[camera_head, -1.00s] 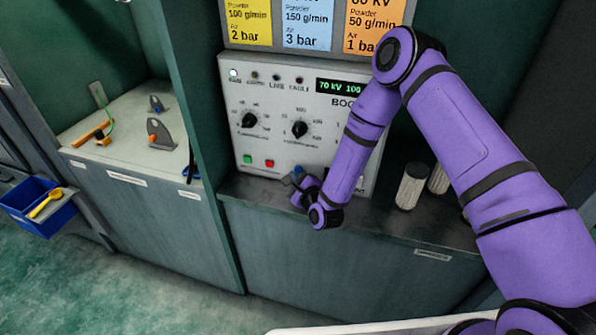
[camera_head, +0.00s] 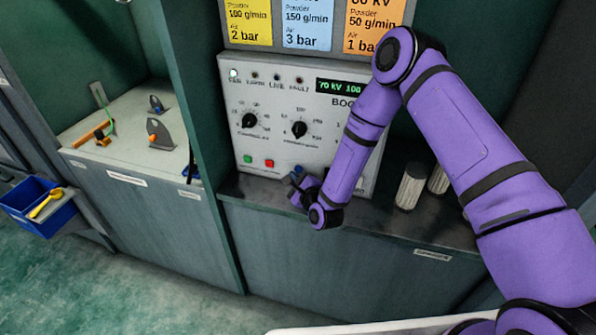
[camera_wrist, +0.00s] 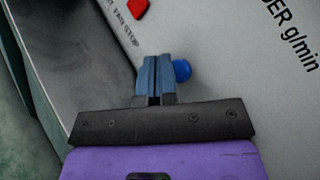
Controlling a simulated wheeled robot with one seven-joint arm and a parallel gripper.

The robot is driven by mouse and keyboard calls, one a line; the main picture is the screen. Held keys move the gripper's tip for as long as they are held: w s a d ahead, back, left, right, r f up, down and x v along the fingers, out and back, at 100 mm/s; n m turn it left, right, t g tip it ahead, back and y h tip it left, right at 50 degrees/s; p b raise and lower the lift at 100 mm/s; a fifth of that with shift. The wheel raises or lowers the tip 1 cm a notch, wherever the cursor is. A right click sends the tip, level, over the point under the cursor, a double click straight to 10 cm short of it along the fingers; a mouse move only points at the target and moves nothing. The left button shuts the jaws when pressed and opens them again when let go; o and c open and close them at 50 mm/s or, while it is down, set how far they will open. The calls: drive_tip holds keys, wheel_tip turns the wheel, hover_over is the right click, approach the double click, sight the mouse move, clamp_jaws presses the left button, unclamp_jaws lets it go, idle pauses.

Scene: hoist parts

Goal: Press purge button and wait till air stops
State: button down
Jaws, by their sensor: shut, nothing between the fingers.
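The control unit (camera_head: 284,105) is a light grey panel with two black knobs, a green button (camera_head: 248,159), a red button (camera_head: 269,163) and a lit display. A round blue button (camera_wrist: 183,71) shows in the wrist view, just right of my fingertips. My gripper (camera_wrist: 155,68) is shut and empty, with its blue fingers together against or very near the panel face. In the head view my gripper (camera_head: 297,174) is at the lower part of the panel, right of the red button. I cannot tell whether the fingers touch the blue button. The red button also shows in the wrist view (camera_wrist: 138,8).
Coloured setting cards (camera_head: 307,24) hang above the panel. Two pale cylinders (camera_head: 411,186) stand on the dark ledge to the right. A bench (camera_head: 120,165) with small parts and a blue bin (camera_head: 42,222) with a yellow scoop are at left.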

drive_tip(key=shift+w, duration=0.15)
idle(0.6)
drive_tip(key=shift+w+d, duration=0.15)
drive_tip(key=shift+w, duration=0.15)
drive_tip(key=shift+w+d, duration=0.15)
drive_tip(key=shift+w, duration=0.2)
idle(0.8)
drive_tip(key=shift+s, duration=0.15)
drive_tip(key=shift+s+a, duration=0.3)
drive_tip(key=shift+s, duration=0.35)
drive_tip(key=shift+s+a, duration=0.3)
drive_tip(key=shift+s, duration=0.45)
drive_tip(key=shift+s+a, duration=0.25)
drive_tip(key=shift+s, duration=0.55)
drive_tip(key=shift+s+a, duration=0.3)
drive_tip(key=shift+s, duration=0.45)
